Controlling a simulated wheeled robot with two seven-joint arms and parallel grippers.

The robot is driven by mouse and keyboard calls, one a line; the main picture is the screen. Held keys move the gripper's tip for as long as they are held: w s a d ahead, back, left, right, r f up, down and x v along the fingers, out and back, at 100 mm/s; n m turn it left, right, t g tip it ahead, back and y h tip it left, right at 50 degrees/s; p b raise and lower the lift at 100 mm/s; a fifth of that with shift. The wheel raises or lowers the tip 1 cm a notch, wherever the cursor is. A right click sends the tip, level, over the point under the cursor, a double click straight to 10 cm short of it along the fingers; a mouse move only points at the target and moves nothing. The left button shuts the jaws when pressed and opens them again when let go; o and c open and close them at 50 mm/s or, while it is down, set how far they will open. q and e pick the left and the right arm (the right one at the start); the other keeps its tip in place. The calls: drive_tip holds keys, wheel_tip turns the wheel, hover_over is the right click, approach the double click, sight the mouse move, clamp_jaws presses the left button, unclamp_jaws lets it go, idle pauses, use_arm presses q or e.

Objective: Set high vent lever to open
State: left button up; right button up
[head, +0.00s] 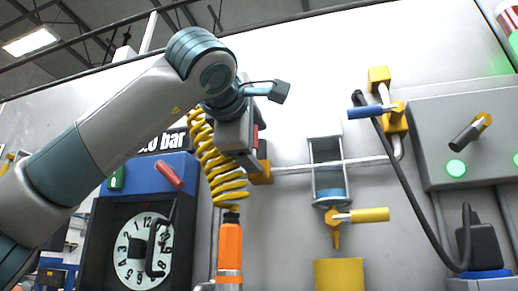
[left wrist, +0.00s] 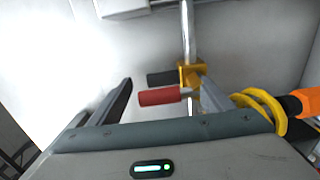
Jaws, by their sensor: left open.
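My left gripper (head: 250,145) is raised near the wall, high above the orange cylinder. In the left wrist view my left gripper (left wrist: 166,84) is open, with one finger on each side of a red lever handle (left wrist: 160,97). The handle points left from a yellow valve body (left wrist: 191,75) on a metal pipe. No grip on it shows. In the head view the gripper mostly hides this lever; its yellow valve body (head: 261,172) shows just below. No label names the vent lever. My right gripper is out of view.
A yellow coiled hose (head: 222,172) hangs close beside the gripper, above an orange cylinder (head: 230,248). A blue-handled lever (head: 370,111) and a yellow-handled lever (head: 365,215) stand to the right. A blue box with a dial (head: 145,243) stands left. A grey panel (head: 445,120) is far right.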

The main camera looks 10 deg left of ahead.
use_arm(q)
drive_tip(key=s+b, duration=0.6)
drive_tip(key=s, duration=1)
drive_tip(key=shift+s+a, duration=0.2)
